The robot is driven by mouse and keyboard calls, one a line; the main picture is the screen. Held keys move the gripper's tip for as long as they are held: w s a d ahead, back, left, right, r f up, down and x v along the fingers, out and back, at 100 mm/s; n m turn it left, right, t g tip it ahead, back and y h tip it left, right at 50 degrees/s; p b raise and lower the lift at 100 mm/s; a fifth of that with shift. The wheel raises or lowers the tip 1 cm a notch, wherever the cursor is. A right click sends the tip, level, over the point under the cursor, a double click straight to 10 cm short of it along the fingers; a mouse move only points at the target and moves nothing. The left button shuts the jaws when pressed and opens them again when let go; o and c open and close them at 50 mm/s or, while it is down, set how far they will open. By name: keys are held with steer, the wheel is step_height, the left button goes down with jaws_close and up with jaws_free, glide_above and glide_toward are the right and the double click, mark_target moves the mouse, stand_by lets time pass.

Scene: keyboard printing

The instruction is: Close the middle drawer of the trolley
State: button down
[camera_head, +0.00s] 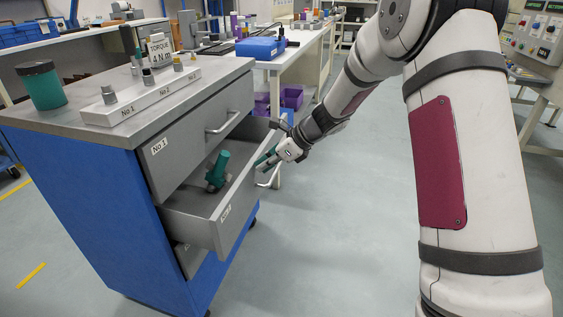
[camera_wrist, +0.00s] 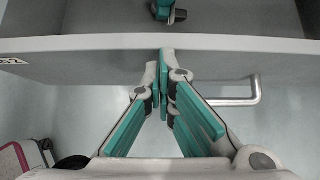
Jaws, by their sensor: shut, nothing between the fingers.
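The blue trolley (camera_head: 85,205) with a grey top stands at the left in the head view. Its middle drawer (camera_head: 195,217) is pulled out, with a green tool (camera_head: 217,170) inside. The drawer front (camera_wrist: 80,65) crosses the wrist view, and its bar handle (camera_wrist: 238,101) is to the right of the fingers. My gripper (camera_head: 262,162) is outside the drawer, at its front. In the wrist view my gripper (camera_wrist: 164,62) has its teal-padded fingers together, empty, with the tips at the drawer front. I cannot tell whether they touch it.
The top drawer (camera_head: 190,145) is shut above. On the trolley top are a green cup (camera_head: 41,86) and a white block (camera_head: 140,97) with metal parts. A workbench (camera_head: 290,58) stands behind. The floor (camera_head: 340,230) in front of the trolley is clear.

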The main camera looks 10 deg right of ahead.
mark_target(220, 157)
steer(key=w+a+p, duration=0.5)
steer(key=w+a, duration=0.2)
steer(key=a, duration=0.5)
steer(key=shift+p, duration=0.35)
steer(key=shift+a, duration=0.1)
